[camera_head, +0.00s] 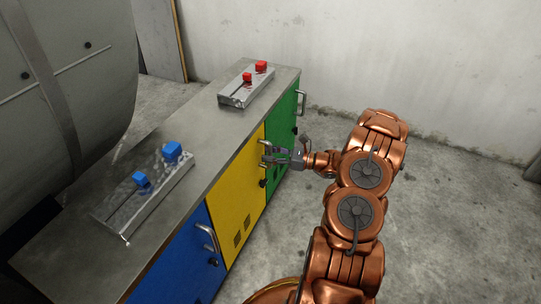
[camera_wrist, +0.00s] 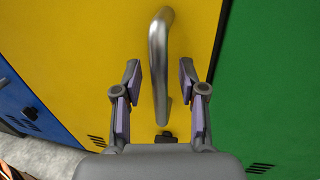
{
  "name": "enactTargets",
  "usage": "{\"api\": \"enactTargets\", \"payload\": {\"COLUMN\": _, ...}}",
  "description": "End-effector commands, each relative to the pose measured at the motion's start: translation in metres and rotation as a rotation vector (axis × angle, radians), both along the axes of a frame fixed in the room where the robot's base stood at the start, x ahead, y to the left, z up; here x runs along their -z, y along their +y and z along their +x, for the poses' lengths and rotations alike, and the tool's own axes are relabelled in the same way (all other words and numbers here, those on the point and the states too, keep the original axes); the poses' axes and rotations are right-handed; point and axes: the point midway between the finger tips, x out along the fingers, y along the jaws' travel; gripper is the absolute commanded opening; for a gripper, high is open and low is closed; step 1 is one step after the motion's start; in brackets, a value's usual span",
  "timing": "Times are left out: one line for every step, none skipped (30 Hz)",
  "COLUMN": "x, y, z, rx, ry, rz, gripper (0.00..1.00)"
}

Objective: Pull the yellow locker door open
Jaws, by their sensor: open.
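The yellow locker door (camera_head: 238,198) is in the middle of the locker row, between the blue and green doors, and it looks shut. In the wrist view the yellow door (camera_wrist: 100,45) fills most of the picture. Its curved metal handle (camera_wrist: 158,50) runs lengthwise between my two fingers. My gripper (camera_wrist: 159,80) is open, with one finger on each side of the handle and a gap visible on both sides. In the head view my gripper (camera_head: 268,155) is at the upper part of the yellow door and partly hides the handle.
The blue door (camera_head: 182,262) is nearer and the green door (camera_head: 282,130) farther, each with a handle. The grey top carries two metal slide fixtures with blue (camera_head: 172,151) and red (camera_head: 261,66) blocks. Open concrete floor (camera_head: 440,220) lies to the right.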

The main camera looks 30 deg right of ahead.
Motion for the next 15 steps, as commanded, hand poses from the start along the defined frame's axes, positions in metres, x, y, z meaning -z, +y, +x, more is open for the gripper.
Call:
{"api": "enactTargets", "payload": {"x": -0.0001, "y": 0.0004, "z": 0.0004, "rx": 0.0, "ry": 0.0, "rz": 0.0, "gripper": 0.41}}
{"api": "enactTargets", "payload": {"x": -0.0002, "y": 0.0005, "z": 0.0004, "rx": 0.0, "ry": 0.0, "rz": 0.0, "gripper": 0.41}}
{"api": "enactTargets", "payload": {"x": -0.0003, "y": 0.0004, "z": 0.0004, "rx": 0.0, "ry": 0.0, "rz": 0.0, "gripper": 0.41}}
{"api": "enactTargets", "payload": {"x": -0.0003, "y": 0.0004, "z": 0.0004, "rx": 0.0, "ry": 0.0, "rz": 0.0, "gripper": 0.41}}
{"api": "enactTargets", "payload": {"x": -0.0003, "y": 0.0004, "z": 0.0004, "rx": 0.0, "ry": 0.0, "rz": 0.0, "gripper": 0.41}}
{"api": "enactTargets", "payload": {"x": -0.0004, "y": 0.0003, "z": 0.0004, "rx": 0.0, "ry": -0.001, "rz": 0.001, "gripper": 0.41}}
{"api": "enactTargets", "payload": {"x": -0.0004, "y": 0.0004, "z": 0.0003, "rx": 0.0, "ry": 0.0, "rz": 0.0, "gripper": 0.39}}
{"api": "enactTargets", "payload": {"x": -0.0005, "y": 0.0005, "z": 0.0004, "rx": 0.0, "ry": -0.001, "rz": 0.001, "gripper": 0.36}}
{"api": "enactTargets", "payload": {"x": -0.0005, "y": 0.0004, "z": 0.0003, "rx": 0.0, "ry": -0.001, "rz": 0.001, "gripper": 0.32}}
{"api": "enactTargets", "payload": {"x": -0.0005, "y": 0.0004, "z": 0.0003, "rx": 0.0, "ry": -0.001, "rz": 0.001, "gripper": 0.29}}
{"api": "enactTargets", "payload": {"x": -0.0005, "y": 0.0004, "z": 0.0003, "rx": 0.0, "ry": -0.001, "rz": 0.001, "gripper": 0.26}}
{"api": "enactTargets", "payload": {"x": -0.0005, "y": 0.0003, "z": 0.0004, "rx": 0.0, "ry": -0.001, "rz": 0.001, "gripper": 0.22}}
{"api": "enactTargets", "payload": {"x": -0.0005, "y": 0.0004, "z": 0.0003, "rx": 0.0, "ry": -0.001, "rz": 0.001, "gripper": 0.18}}
{"api": "enactTargets", "payload": {"x": -0.0005, "y": 0.0004, "z": 0.0003, "rx": 0.0, "ry": -0.001, "rz": 0.001, "gripper": 0.15}}
{"api": "enactTargets", "payload": {"x": -0.0005, "y": 0.0004, "z": 0.0003, "rx": 0.0, "ry": -0.001, "rz": 0.001, "gripper": 0.11}}
